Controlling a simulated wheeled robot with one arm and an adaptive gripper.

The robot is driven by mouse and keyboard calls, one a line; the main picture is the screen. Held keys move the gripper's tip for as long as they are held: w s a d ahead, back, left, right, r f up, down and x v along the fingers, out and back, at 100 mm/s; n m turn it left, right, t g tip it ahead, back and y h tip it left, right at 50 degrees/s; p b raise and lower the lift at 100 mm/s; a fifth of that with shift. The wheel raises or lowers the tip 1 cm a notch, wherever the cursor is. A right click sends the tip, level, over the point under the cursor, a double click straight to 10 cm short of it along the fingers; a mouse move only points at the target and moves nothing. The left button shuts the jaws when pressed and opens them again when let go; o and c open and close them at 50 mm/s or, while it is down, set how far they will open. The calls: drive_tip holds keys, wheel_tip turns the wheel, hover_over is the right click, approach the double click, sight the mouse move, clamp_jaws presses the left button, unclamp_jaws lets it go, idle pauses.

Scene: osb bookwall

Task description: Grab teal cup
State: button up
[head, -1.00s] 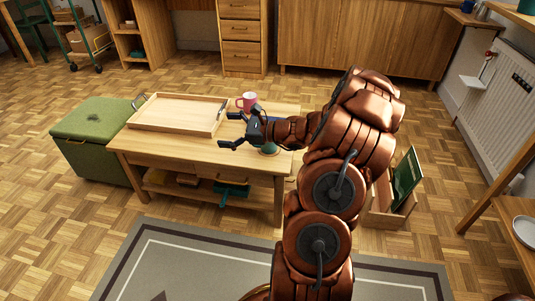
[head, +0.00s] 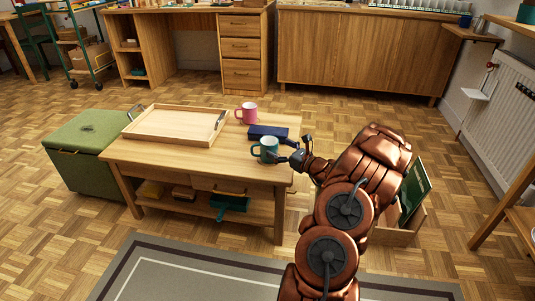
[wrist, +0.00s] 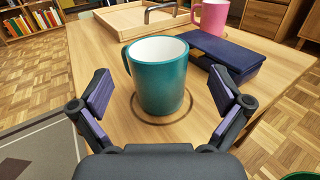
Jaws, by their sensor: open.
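The teal cup (head: 267,150) stands upright near the right end of the low wooden table. It also shows in the wrist view (wrist: 160,80), with a white inside and its handle on the left. My gripper (head: 287,150) is just to the right of the cup in the head view. In the wrist view my gripper (wrist: 165,100) is open, with one finger on each side of the cup's lower front. I see gaps between both fingers and the cup. The cup is not held.
A dark blue case (head: 268,133) lies close behind the cup, with a pink mug (head: 247,112) beyond it. A wooden tray (head: 160,140) fills the table's left part. The table's (head: 215,163) front strip is bare. A green ottoman (head: 85,140) stands at left.

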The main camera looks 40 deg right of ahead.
drive_tip(key=w, duration=0.1)
drive_tip(key=w+b, duration=0.1)
drive_tip(key=w, duration=0.1)
drive_tip(key=shift+a, duration=0.25)
drive_tip(key=shift+w+r+b, duration=0.15)
drive_tip(key=shift+w+b, duration=0.25)
drive_tip(key=shift+w, duration=0.3)
drive_tip(key=c, duration=1.4)
